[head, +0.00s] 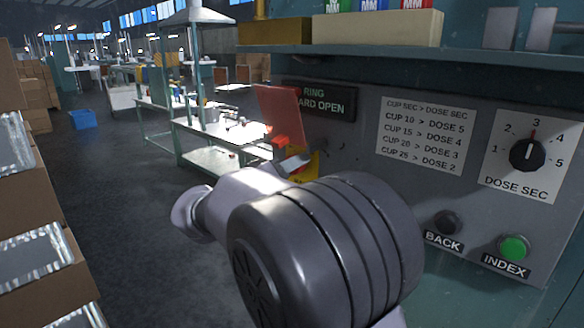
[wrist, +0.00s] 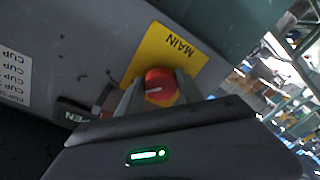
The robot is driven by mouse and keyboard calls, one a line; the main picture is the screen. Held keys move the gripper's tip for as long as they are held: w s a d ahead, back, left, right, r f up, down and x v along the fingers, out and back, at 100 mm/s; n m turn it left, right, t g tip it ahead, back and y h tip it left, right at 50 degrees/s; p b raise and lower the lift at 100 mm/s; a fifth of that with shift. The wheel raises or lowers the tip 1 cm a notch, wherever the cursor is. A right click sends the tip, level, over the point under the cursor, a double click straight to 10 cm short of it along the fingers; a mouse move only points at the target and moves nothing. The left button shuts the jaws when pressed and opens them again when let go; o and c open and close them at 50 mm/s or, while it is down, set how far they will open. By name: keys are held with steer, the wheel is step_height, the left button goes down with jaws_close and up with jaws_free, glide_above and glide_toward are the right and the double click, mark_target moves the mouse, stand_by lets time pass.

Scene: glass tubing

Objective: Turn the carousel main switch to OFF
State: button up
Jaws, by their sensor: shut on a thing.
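The main switch is a round red knob (wrist: 160,84) on a yellow plate (wrist: 172,52) marked MAIN, seen rotated in the wrist view. A pale line shows on the knob's face. No ON or OFF lettering is readable, so I cannot tell its setting. My gripper (wrist: 157,94) has one finger on each side of the knob and is shut on it.
A raised red flap (head: 280,112) stands beside the dark RING GUARD OPEN sign (head: 322,101). The panel at right carries a DOSE SEC dial (head: 527,154), a black BACK button (head: 447,222) and a green INDEX button (head: 514,247). A shelf (head: 400,56) overhangs the panel. Boxes stand at left.

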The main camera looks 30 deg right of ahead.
steer(key=shift+n, duration=0.3)
steer(key=n+p, duration=0.5)
steer(key=n+g+p, duration=0.1)
steer(key=n+p, duration=0.9)
steer(key=n, duration=0.1)
steer(key=shift+w+r+g, duration=0.1)
steer(key=shift+r+g, duration=0.15)
steer(key=shift+g, duration=0.15)
steer(key=shift+f+n, duration=0.1)
steer(key=shift+n, duration=0.2)
steer(key=o, duration=1.4)
steer(key=shift+a+p, duration=0.1)
steer(key=shift+p, duration=0.2)
